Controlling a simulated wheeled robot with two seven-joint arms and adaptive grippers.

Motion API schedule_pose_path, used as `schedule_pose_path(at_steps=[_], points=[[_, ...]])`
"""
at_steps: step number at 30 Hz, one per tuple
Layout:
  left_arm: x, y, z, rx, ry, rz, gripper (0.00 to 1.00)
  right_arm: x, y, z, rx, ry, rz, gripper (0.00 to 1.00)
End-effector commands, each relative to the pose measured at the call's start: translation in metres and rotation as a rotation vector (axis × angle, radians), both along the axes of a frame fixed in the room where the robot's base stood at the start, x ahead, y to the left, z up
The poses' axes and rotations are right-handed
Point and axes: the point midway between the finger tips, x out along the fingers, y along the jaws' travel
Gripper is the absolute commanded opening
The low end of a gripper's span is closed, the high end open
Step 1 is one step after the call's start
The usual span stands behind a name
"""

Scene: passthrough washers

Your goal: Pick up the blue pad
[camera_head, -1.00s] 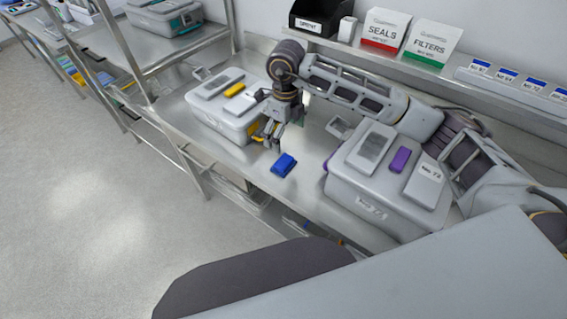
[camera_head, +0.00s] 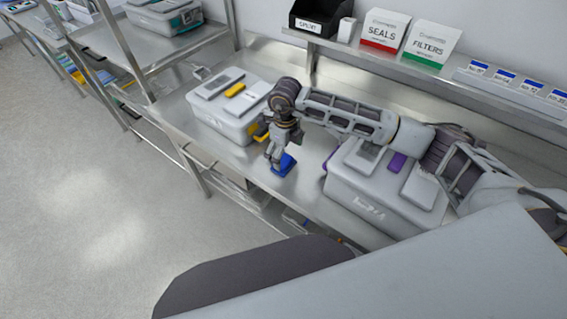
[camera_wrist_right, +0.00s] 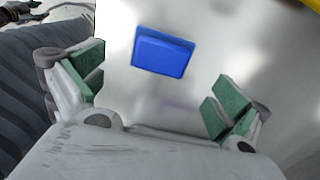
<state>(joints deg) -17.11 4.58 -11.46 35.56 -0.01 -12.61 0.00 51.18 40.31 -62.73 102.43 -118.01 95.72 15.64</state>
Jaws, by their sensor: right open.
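The blue pad (camera_head: 285,164) lies flat on the steel bench (camera_head: 318,150) between two grey-white cases. My right gripper (camera_head: 277,163) is above it and hides part of it in the head view. In the right wrist view the blue pad (camera_wrist_right: 163,51) lies beyond the open fingers of my right gripper (camera_wrist_right: 160,92). It sits roughly between the green-padded fingers, a little left of the middle, and nothing is held.
A grey-white case with a yellow piece (camera_head: 235,90) on its lid stands to the left. Another case with a purple piece (camera_head: 397,162) stands to the right, under my right arm. A shelf behind holds a black bin (camera_head: 318,19) and boxes.

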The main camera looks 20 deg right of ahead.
Motion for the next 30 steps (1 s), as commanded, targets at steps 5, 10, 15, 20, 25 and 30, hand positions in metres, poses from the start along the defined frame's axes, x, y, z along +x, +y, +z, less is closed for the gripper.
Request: schedule_pose_path(at_steps=[5, 10, 15, 20, 25, 30], points=[[-0.002, 0.0, 0.0, 0.0, 0.002, 0.0, 0.4, 0.0, 0.0, 0.0, 0.0, 0.0, 0.0, 1.0], [-0.002, 0.0, 0.0, 0.001, 0.003, 0.0, 0.4, 0.0, 0.0, -0.001, 0.0, 0.0, 0.0, 1.0], [-0.002, 0.0, 0.005, 0.001, 0.003, 0.0, 0.4, 0.002, 0.001, -0.01, -0.001, 0.001, -0.002, 1.0], [-0.002, 0.0, 0.012, 0.001, 0.003, 0.0, 0.4, 0.004, 0.003, -0.025, 0.0, 0.002, -0.002, 1.0], [-0.002, 0.0, 0.016, 0.001, 0.003, 0.0, 0.4, 0.004, 0.003, -0.043, 0.0, 0.002, -0.001, 1.0], [-0.002, 0.0, 0.017, 0.001, 0.003, 0.0, 0.4, 0.005, 0.003, -0.051, 0.001, -0.001, -0.001, 1.0]])
